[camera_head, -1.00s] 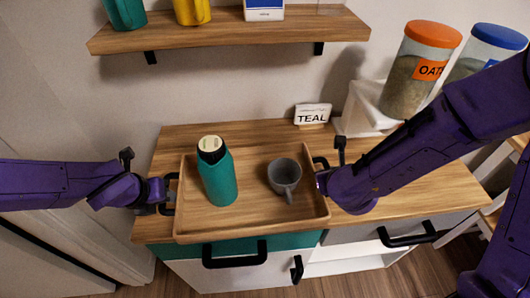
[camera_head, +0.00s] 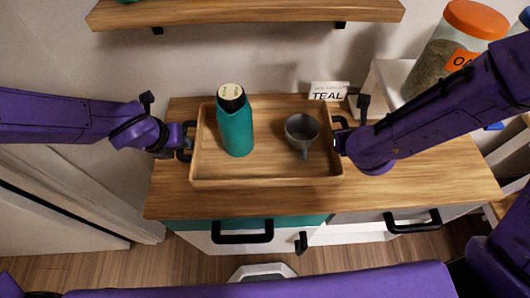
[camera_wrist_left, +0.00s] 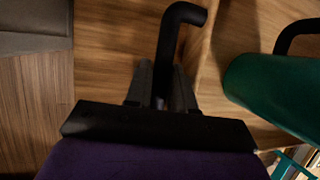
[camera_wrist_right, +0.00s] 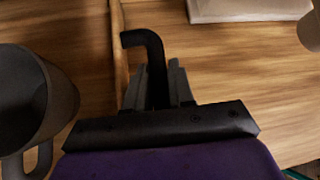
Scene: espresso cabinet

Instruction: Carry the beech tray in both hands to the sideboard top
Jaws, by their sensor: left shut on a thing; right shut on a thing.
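The beech tray (camera_head: 265,182) is at the sideboard top (camera_head: 410,190), toward its back left; whether it rests on the wood or hovers just above, I cannot tell. A teal bottle with a cream and black cap (camera_head: 236,128) and a grey mug (camera_head: 301,131) stand upright in it. My left gripper (camera_head: 184,142) is shut on the tray's left black handle, which shows in the left wrist view (camera_wrist_left: 170,40). My right gripper (camera_head: 342,138) is shut on the right black handle, seen in the right wrist view (camera_wrist_right: 150,50).
A white TEAL sign (camera_head: 328,92) stands behind the tray's right back corner. A jar with an orange lid (camera_head: 455,50) is on a white stand at the right. A wooden shelf (camera_head: 250,14) hangs above. Front and right of the sideboard top are bare.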

